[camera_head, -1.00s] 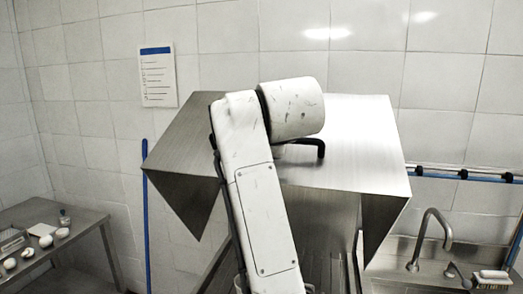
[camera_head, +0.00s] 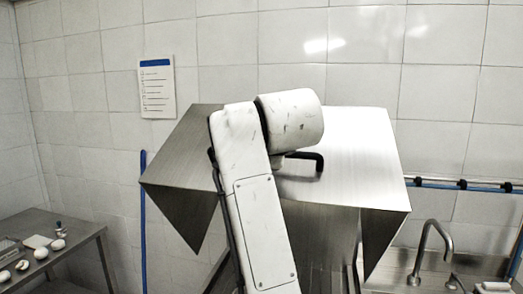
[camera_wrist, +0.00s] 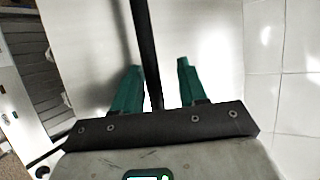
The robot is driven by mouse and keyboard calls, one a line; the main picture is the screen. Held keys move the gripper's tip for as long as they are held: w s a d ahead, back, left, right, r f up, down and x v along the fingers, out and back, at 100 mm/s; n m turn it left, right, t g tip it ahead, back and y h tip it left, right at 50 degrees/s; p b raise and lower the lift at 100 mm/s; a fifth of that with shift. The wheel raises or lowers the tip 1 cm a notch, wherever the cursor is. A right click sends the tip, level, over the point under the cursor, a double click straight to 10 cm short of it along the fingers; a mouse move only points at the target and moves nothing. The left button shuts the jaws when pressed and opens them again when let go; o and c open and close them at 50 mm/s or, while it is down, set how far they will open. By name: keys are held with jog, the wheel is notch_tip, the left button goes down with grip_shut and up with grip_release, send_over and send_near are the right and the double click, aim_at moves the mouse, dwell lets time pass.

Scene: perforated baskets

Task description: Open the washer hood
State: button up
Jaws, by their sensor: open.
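The washer hood (camera_head: 345,135) is a brushed-steel box with sloped sides in the middle of the head view. It appears lowered. A dark handle (camera_head: 318,160) shows on it beside my white arm, which hides part of the hood. In the wrist view, my gripper (camera_wrist: 159,64) has two green fingers spread apart. A black bar (camera_wrist: 143,40), seemingly the hood handle, runs lengthwise between them. I see no finger closed on it, and contact cannot be told.
A steel table (camera_head: 88,236) with small white items stands at lower left. A sink faucet (camera_head: 432,240) and a blue wall pipe (camera_head: 485,186) are at right. A blue pole (camera_head: 143,225) stands left of the hood. The tiled wall is behind.

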jog(key=b+v, duration=0.3)
jog(key=v, duration=0.7)
jog(key=shift+s+r, duration=0.2)
jog(key=shift+s, duration=0.05)
